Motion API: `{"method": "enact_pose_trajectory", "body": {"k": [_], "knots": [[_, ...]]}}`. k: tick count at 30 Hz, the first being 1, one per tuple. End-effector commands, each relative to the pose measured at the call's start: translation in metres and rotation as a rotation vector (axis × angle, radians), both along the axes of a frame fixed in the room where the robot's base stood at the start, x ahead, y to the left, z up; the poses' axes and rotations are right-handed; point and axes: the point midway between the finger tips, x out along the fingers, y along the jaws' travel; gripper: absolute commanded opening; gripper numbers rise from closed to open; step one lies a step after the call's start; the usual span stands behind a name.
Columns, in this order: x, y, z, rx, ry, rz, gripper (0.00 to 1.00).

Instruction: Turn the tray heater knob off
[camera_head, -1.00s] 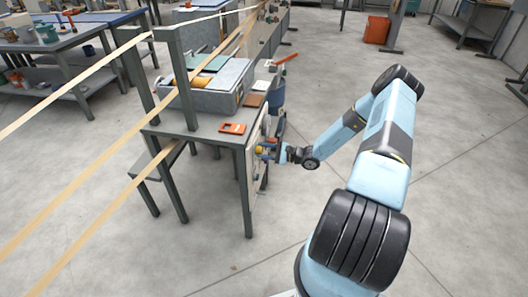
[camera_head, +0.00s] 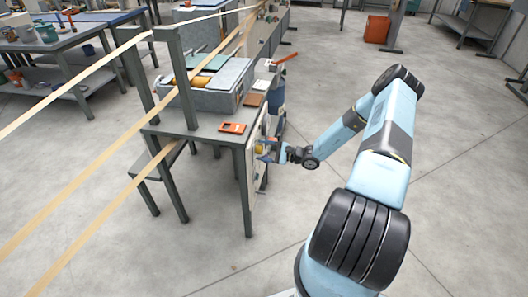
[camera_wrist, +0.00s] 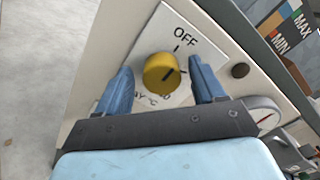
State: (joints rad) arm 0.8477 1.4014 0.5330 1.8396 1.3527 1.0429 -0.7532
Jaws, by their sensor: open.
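The yellow round knob (camera_wrist: 161,73) sits on a white plate (camera_wrist: 146,48) marked OFF, with lettering below that is partly hidden by my gripper. A dark pointer mark on the knob faces right, away from the OFF tick above. My gripper (camera_wrist: 160,70) is open, with one blue finger on each side of the knob and a visible gap on both sides. In the head view my gripper (camera_head: 268,151) is at the panel on the side of the grey bench, where the knob shows small and yellow.
A dark round button (camera_wrist: 239,70) and a dial gauge (camera_wrist: 263,114) lie right of the knob. A MIN/MAX label (camera_wrist: 290,35) is at upper right. The grey bench (camera_head: 205,134) carries an orange-red item (camera_head: 232,128).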

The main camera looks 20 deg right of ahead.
Motion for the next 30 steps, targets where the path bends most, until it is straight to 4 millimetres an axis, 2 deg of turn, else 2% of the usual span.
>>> {"method": "enact_pose_trajectory", "body": {"k": [5, 8, 21, 30], "knots": [[-0.002, -0.005, 0.000, 0.000, 0.000, -0.001, 0.69], [-0.007, -0.015, 0.000, -0.001, 0.000, -0.002, 0.69], [-0.049, -0.087, -0.001, -0.002, 0.000, -0.003, 0.69], [-0.067, -0.116, -0.001, 0.000, 0.001, -0.001, 0.69]]}}
